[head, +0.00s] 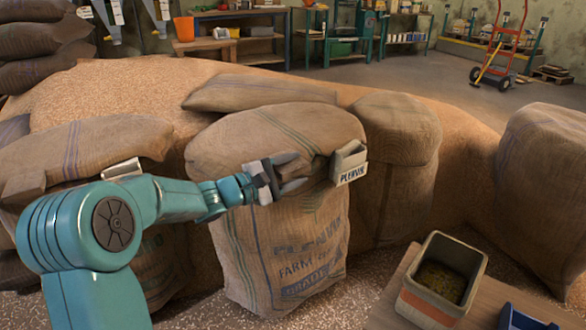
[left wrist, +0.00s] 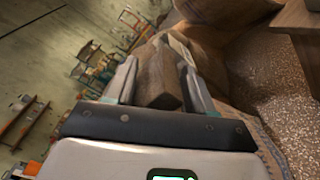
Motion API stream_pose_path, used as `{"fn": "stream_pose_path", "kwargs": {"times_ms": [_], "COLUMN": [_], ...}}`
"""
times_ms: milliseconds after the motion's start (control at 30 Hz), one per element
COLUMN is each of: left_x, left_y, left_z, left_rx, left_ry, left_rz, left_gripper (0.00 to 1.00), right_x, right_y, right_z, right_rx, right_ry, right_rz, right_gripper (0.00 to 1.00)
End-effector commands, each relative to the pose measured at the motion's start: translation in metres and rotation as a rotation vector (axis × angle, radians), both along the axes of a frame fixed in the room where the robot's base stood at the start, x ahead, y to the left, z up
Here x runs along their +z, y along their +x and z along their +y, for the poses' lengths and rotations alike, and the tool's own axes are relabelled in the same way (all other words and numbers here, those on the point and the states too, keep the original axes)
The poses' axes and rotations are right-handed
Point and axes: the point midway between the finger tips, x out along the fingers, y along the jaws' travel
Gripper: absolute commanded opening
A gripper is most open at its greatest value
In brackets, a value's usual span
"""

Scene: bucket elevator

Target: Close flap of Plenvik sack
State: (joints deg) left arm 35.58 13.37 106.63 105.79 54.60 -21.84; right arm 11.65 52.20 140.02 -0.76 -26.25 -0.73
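The Plenvik sack (head: 285,240) stands upright in the middle of the head view, brown burlap with faded print on its front. Its flap (head: 265,130) lies as a rounded sheet over the top. A pale label holder reading PLENVIK (head: 350,163) sits at the flap's right edge. My left gripper (head: 292,172) is at the sack's upper front, just left of the label. In the left wrist view, a brown burlap end of the flap (left wrist: 158,80) fills the gap between its fingers (left wrist: 160,75), with both appearing to touch it. My right gripper is out of view.
Closed-looking sacks stand to the left (head: 85,150) and right (head: 395,130). An open metal bin (head: 440,275) with grain-like contents stands on a wooden surface at the front right, beside a blue tray (head: 525,318). A grain heap (head: 130,85) lies behind.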

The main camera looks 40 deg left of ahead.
Motion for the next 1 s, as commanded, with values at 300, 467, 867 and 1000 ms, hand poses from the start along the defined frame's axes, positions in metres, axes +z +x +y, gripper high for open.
{"fn": "stream_pose_path", "kwargs": {"times_ms": [300, 467, 867, 1000], "left_x": [-0.006, -0.003, 0.000, 0.000], "left_y": [-0.004, -0.029, -0.126, -0.146], "left_z": [0.003, 0.011, 0.041, 0.046], "left_rx": [0.007, 0.010, 0.009, 0.006], "left_ry": [-0.001, -0.002, 0.000, 0.001], "left_rz": [0.015, 0.019, 0.009, 0.006], "left_gripper": [0.47, 0.47, 0.47, 0.47], "right_x": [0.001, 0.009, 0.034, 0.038], "right_y": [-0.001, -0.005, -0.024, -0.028], "right_z": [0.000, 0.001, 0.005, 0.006], "right_rx": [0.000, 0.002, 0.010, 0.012], "right_ry": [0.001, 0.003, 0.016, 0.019], "right_rz": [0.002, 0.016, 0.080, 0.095], "right_gripper": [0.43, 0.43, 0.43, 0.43]}}
